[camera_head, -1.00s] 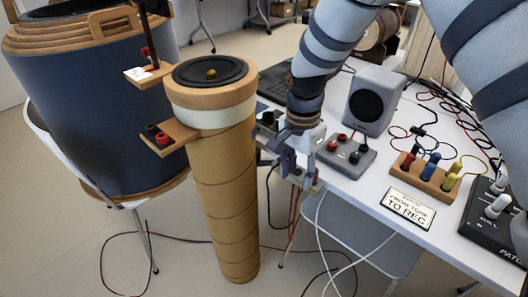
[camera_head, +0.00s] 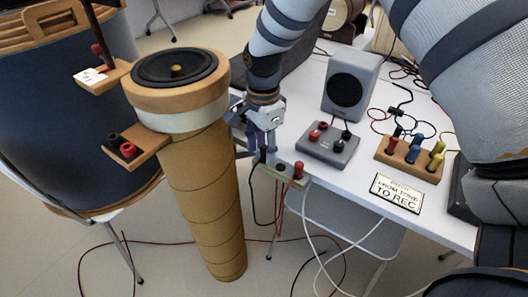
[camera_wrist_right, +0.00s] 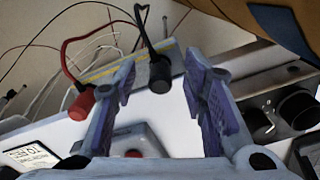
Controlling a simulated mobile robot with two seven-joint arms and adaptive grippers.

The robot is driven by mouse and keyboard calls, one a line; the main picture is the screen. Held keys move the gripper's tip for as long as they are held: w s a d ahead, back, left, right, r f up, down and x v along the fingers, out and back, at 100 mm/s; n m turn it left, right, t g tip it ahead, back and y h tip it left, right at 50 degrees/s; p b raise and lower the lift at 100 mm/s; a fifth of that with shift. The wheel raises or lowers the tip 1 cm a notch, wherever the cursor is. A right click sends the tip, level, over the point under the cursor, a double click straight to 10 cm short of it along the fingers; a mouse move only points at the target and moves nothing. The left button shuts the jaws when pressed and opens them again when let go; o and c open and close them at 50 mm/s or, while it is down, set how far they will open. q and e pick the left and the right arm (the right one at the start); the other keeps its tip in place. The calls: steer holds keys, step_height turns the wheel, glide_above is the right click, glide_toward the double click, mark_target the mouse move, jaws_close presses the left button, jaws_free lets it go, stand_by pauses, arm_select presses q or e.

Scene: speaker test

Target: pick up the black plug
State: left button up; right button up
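The black plug (camera_wrist_right: 160,75) shows in the right wrist view, with a black cable rising from it, at a grey strip with a yellow line (camera_wrist_right: 110,72). My right gripper (camera_wrist_right: 160,68) is open, with one purple-padded finger on each side of the plug in that view; I cannot tell whether either touches it. In the head view my right gripper (camera_head: 264,158) points down at the strip by the table's near left edge, and its fingers largely hide the black plug. A red plug (camera_head: 298,170) stands at the strip's right end and also shows in the wrist view (camera_wrist_right: 82,103).
A tall cardboard tube with a speaker cone (camera_head: 178,66) stands close left of the gripper. Behind are a grey terminal box (camera_head: 328,146) and a grey speaker (camera_head: 350,88). A wooden plug holder (camera_head: 408,158) and a sign (camera_head: 396,192) lie right. Loose cables hang below the strip.

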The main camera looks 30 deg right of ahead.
steer(key=shift+f, duration=0.5)
steer(key=shift+r, duration=0.1)
jaws_close()
step_height(320, 180, up, 3)
steer(key=shift+w+f, duration=0.1)
arm_select(q)
steer(key=shift+t, duration=0.7)
steer(key=w+r+p, duration=0.2)
steer(key=w+r, duration=0.1)
steer(key=shift+w+r+p, duration=0.15)
steer(key=shift+w+p, duration=0.15)
arm_select(e)
steer(key=s+a+r, duration=0.7)
steer(key=s+r, duration=0.3)
steer(key=s, duration=0.2)
steer(key=shift+a+r, duration=0.15)
steer(key=shift+r, duration=0.05)
